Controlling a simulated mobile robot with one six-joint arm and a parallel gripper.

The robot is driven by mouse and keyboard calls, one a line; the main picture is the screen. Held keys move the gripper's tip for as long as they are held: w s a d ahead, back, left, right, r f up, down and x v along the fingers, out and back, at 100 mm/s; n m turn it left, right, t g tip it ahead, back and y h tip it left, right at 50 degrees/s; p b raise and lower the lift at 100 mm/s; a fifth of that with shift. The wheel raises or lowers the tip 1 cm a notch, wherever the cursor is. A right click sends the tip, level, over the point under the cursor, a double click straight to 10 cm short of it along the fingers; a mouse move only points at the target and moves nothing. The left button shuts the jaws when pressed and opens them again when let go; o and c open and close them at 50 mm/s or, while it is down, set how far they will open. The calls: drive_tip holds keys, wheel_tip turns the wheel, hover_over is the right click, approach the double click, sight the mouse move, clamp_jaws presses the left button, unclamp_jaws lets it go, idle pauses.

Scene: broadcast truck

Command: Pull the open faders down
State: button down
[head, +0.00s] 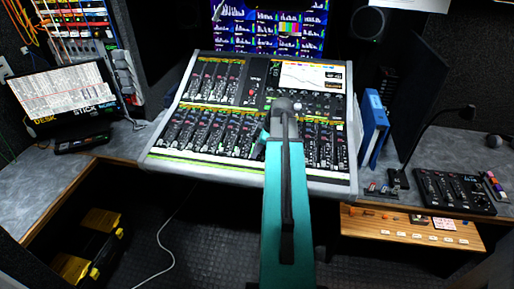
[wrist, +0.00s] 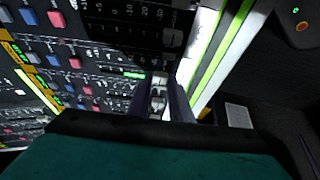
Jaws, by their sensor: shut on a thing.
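The mixing desk (head: 235,174) fills the middle of the head view, with rows of black channel strips and small knobs. My arm reaches over its lower half and hides several strips there. In the wrist view my gripper (wrist: 158,98) is down at the panel, its two dark fingers shut on a small pale fader cap (wrist: 157,91). The head view does not show my fingertips clearly, and individual fader positions there are too small to tell.
Blue binders (head: 373,125) stand just right of the desk. A desk lamp (head: 428,130) and a small black control panel (head: 455,190) are farther right. Monitors (head: 270,30) rise behind the desk.

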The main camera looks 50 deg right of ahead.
drive_tip(key=shift+s+a+f, duration=0.1)
drive_tip(key=shift+s+a, duration=0.2)
drive_tip(key=shift+a, duration=0.1)
drive_tip(key=c, duration=1.6)
unclamp_jaws()
drive_tip(key=shift+a, duration=0.1)
drive_tip(key=shift+r, duration=0.25)
drive_tip(key=shift+s+r, duration=0.1)
drive_tip(key=shift+r, duration=0.05)
drive_tip(key=shift+b+v, duration=1.15)
drive_tip(key=shift+v, duration=5.35)
